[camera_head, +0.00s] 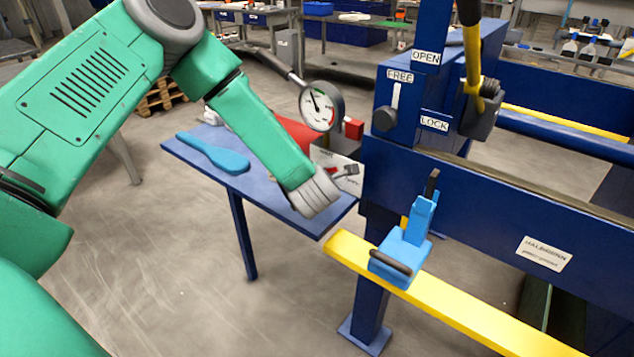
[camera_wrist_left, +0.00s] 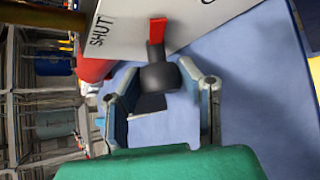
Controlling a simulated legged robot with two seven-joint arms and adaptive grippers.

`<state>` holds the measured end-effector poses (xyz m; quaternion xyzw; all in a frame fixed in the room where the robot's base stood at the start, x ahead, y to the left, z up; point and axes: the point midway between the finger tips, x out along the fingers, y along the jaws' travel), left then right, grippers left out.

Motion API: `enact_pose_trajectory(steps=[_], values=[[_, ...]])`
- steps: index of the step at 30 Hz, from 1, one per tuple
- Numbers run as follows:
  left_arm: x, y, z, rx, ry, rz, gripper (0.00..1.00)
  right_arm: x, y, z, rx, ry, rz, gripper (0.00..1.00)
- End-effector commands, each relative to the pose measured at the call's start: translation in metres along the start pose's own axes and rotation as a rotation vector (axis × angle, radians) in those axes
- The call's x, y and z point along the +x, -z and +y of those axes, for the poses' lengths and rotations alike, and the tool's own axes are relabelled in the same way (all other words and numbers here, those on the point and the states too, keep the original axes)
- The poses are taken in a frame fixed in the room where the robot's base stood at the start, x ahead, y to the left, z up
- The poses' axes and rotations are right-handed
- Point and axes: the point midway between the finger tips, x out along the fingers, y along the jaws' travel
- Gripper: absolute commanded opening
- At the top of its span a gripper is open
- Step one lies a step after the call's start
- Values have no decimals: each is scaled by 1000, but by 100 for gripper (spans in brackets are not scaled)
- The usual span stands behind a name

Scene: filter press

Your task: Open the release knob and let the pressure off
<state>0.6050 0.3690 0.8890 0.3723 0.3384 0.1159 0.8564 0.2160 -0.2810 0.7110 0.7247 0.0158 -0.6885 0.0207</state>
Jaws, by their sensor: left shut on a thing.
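The release knob (camera_wrist_left: 158,76) is dark, with a red pointer, and sits in front of a white plate (camera_wrist_left: 125,35) marked SHUT. Part of another letter shows at the plate's top edge. The pointer stands between the two markings. My left gripper (camera_wrist_left: 160,72) is shut on the knob, one finger on each side. In the head view my left gripper (camera_head: 345,172) is at the white plate (camera_head: 330,158), largely hidden behind my wrist. The pressure gauge (camera_head: 321,106) has its needle near the upper left of the dial. My right gripper is not in view.
A blue side table (camera_head: 190,150) carries a light blue flat tool (camera_head: 213,152). A blue press frame (camera_head: 480,200) with OPEN, FREE and LOCK labels stands at right. A yellow bar (camera_head: 460,305) with a blue clamp-like piece (camera_head: 402,252) runs in front.

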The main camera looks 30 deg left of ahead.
Motion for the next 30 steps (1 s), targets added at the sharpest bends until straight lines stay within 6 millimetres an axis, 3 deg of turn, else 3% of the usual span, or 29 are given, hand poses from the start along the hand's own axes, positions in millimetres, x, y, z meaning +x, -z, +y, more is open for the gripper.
enact_pose_trajectory(steps=[15, 30], values=[[2, 1, -6, 320, -319, -4, 3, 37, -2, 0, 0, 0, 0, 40], [1, 1, -7, 459, -452, -4, 3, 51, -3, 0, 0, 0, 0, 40]])
